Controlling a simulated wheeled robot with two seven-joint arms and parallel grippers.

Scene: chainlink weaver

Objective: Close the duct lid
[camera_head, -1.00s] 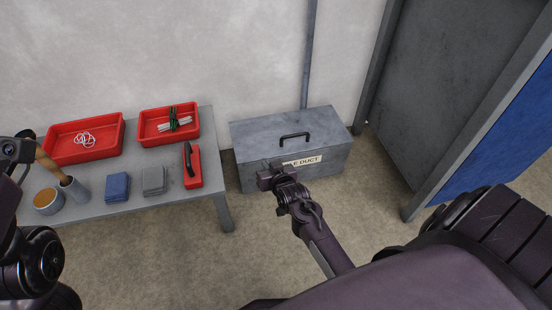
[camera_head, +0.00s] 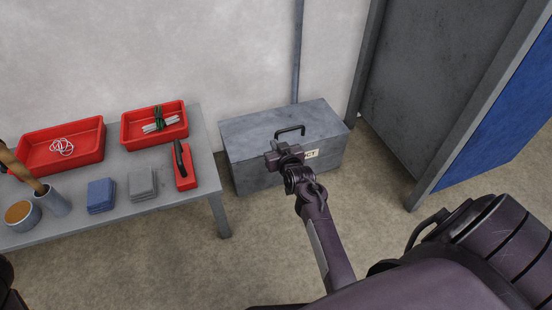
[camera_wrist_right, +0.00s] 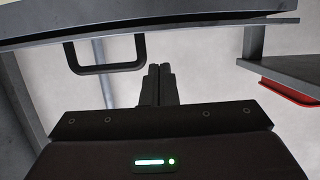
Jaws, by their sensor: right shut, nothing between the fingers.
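The duct is a grey metal box (camera_head: 250,180) on the floor against the wall. Its lid (camera_head: 248,127) lies flat over the box and looks down or nearly down; I cannot tell whether a thin gap is left. A black handle (camera_head: 290,131) stands on the lid and also shows in the right wrist view (camera_wrist_right: 104,69). A label (camera_head: 311,154) on the front is partly hidden by my right gripper. My right gripper (camera_head: 278,157) is shut and empty, at the box's front upper edge. Its closed fingers show in the right wrist view (camera_wrist_right: 158,75). My left gripper is out of view.
A grey table (camera_head: 130,217) stands left of the box, with red trays (camera_head: 60,150), a red holder (camera_head: 185,175), blue and grey stacks and a cup. A grey door-like panel (camera_head: 430,90) stands at right. The floor before the box is clear.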

